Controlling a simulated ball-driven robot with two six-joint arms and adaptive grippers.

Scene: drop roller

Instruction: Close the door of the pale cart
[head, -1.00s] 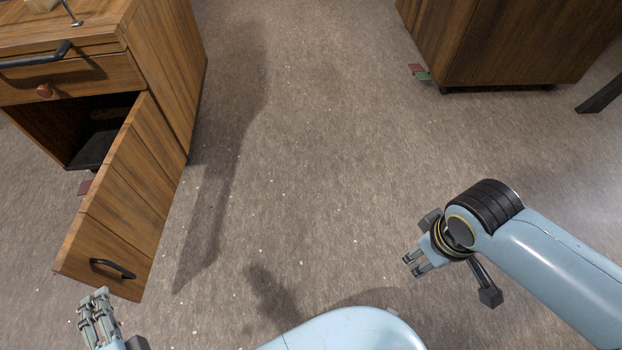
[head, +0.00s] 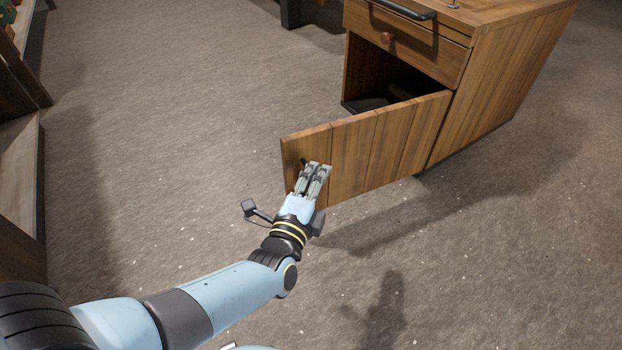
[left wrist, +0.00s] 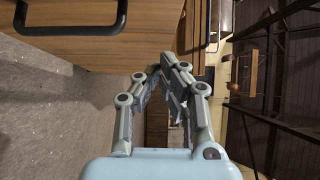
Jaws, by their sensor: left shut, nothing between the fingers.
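The pale wooden cart (head: 510,75) stands at the upper right in the head view. Its door (head: 380,145) hangs wide open, reaching out to the left from the cart, and the dark compartment behind it shows. My left gripper (head: 316,168) is shut and empty. In the head view it overlaps the outer face of the door near its free end; I cannot tell whether it touches. In the left wrist view the gripper's fingertips (left wrist: 178,62) are together, beside the door's wooden face (left wrist: 120,45) and its black handle (left wrist: 75,15). My right gripper is not in view.
Wooden furniture (head: 20,190) stands along the left edge. The floor (head: 190,130) between it and the door is clear.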

